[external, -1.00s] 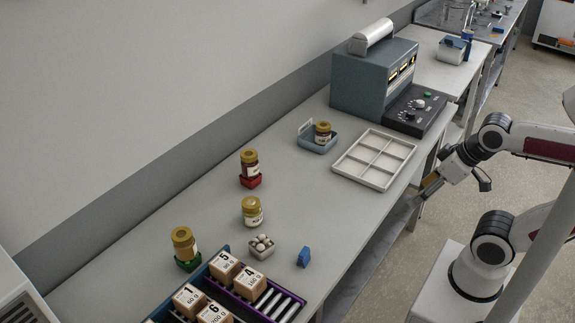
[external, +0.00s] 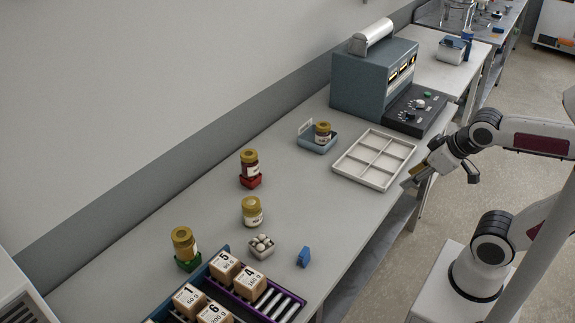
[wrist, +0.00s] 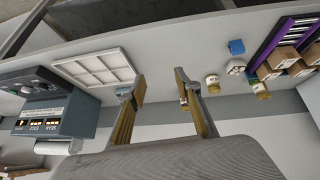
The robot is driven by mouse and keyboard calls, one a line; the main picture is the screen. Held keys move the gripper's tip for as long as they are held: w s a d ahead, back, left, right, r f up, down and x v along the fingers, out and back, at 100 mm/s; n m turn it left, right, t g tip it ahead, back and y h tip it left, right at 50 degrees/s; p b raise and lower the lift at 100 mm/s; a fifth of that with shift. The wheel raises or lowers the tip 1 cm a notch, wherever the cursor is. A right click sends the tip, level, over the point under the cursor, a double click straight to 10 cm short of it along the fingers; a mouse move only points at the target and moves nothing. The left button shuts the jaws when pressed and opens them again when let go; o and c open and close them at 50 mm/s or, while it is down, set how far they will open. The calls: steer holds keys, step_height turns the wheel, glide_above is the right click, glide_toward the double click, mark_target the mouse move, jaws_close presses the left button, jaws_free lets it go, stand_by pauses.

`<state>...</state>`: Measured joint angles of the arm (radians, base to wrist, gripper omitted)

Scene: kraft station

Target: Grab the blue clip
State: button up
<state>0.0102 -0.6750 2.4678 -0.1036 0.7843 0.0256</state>
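The blue clip (external: 304,257) stands on the grey table near its front edge, right of the small box of white balls. It also shows in the wrist view (wrist: 236,47), near the top right of the middle. My gripper (external: 411,182) is at the table's front edge beside the white divided tray, well to the right of the clip and apart from it. In the wrist view my gripper (wrist: 155,85) has its two fingers spread apart with nothing between them. The clip lies outside the fingers, to their right.
The white divided tray (external: 361,178) lies close to my gripper. A small box of white balls (external: 261,254) and a gold-lidded jar (external: 252,217) stand near the clip. A dark rack (external: 284,304) with numbered boxes is in front. The table between tray and clip is clear.

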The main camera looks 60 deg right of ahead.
steer(key=w+d+r+n+t+h, duration=0.1)
steer(key=w+d+r+n+t, duration=0.15)
steer(key=w, duration=0.65)
steer(key=w+d+r+n+t, duration=0.1)
steer(key=w+r+t, duration=0.15)
steer(key=w, duration=0.75)
steer(key=w+a+f+n+t+y, duration=0.1)
steer(key=w+a+n+y, duration=0.4)
steer(key=w, duration=0.7)
steer(key=w+a+f+n+g+y, duration=0.1)
steer(key=a+f+n+g+y, duration=0.5)
steer(key=a+f, duration=0.5)
steer(key=s+a+f+n+g+y, duration=0.1)
steer(key=s+f+g, duration=0.1)
steer(key=s+f, duration=0.1)
steer(key=s+a+f+n+g+y, duration=0.1)
steer(key=s+f+n+g+y, duration=0.1)
steer(key=s+f+g, duration=0.1)
steer(key=s+a+f+n+g+y, duration=0.1)
steer(key=s+a+f+g, duration=0.1)
steer(key=s+f+g, duration=0.1)
steer(key=shift+s+f+n, duration=0.2)
steer(key=shift+s+f, duration=0.15)
steer(key=shift+s, duration=0.35)
steer(key=shift+s+f+n, duration=0.15)
steer(key=shift+s+f, duration=0.2)
steer(key=shift+s, duration=0.35)
steer(key=shift+s+f, duration=0.1)
steer(key=shift+s, duration=0.2)
